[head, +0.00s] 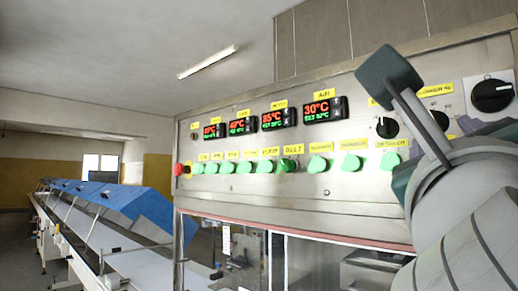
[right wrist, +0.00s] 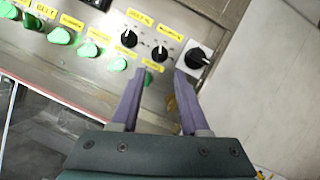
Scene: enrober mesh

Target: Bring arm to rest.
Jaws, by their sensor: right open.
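My right arm (head: 465,215) comes in from the lower right in the head view, in front of the right end of the control panel (head: 350,195). My right gripper (right wrist: 158,75) is open in the right wrist view, its two purple fingers apart and pointing at the panel. Nothing is held between them. A green button (right wrist: 149,78) shows between the fingers, with black knobs (right wrist: 160,53) beyond the tips. I cannot tell whether a fingertip touches the panel. My left gripper is not in view.
The panel carries several red displays (head: 318,108), a row of green buttons (head: 318,164) and a red button (head: 178,170). A glazed compartment (head: 240,255) lies below. A long conveyor (head: 95,235) with blue covers (head: 125,208) runs off at left.

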